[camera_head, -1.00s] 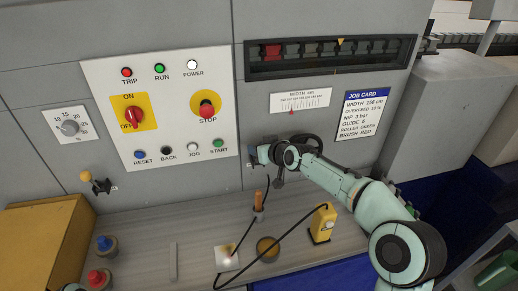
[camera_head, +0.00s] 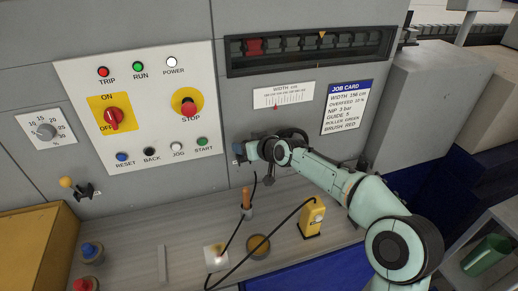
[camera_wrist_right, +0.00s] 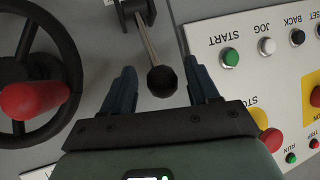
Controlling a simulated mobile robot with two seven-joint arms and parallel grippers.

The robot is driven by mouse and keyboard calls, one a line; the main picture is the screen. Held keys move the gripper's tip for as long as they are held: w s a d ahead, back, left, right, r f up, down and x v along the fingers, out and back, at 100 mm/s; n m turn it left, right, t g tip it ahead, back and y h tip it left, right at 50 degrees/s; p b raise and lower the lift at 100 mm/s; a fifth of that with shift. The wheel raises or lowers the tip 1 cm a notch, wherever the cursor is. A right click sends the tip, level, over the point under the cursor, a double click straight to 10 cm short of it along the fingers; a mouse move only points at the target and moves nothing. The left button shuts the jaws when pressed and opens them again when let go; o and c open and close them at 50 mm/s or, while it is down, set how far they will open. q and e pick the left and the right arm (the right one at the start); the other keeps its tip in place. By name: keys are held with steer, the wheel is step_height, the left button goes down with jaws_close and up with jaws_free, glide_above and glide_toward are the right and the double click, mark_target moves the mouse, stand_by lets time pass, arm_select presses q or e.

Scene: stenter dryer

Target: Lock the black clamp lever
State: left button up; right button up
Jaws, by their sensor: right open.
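The black clamp lever shows in the right wrist view as a thin metal rod ending in a round black knob (camera_wrist_right: 162,80), on a dark bracket (camera_wrist_right: 134,10) fixed to the grey machine face. My right gripper (camera_wrist_right: 163,88) is open, with one blue-grey finger on each side of the knob and a visible gap to both. In the head view my right gripper (camera_head: 240,152) is at the machine face below the control panel's right edge, and the clamp lever is hidden there. My left gripper is not in view.
A black handwheel with a red knob (camera_wrist_right: 35,98) is close beside the gripper. The control panel (camera_head: 135,85) lies on the other side. A yellow-knobbed lever (camera_head: 67,183) is farther left. A yellow device (camera_head: 312,218) and black cable stand on the ledge below my arm.

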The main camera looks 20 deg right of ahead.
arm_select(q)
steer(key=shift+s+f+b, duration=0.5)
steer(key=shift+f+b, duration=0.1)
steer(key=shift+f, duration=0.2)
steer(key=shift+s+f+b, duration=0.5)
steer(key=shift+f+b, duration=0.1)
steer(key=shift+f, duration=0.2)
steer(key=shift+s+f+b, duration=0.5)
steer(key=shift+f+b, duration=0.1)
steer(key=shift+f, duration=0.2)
arm_select(e)
steer(key=v, duration=1.1)
steer(key=shift+s, duration=0.25)
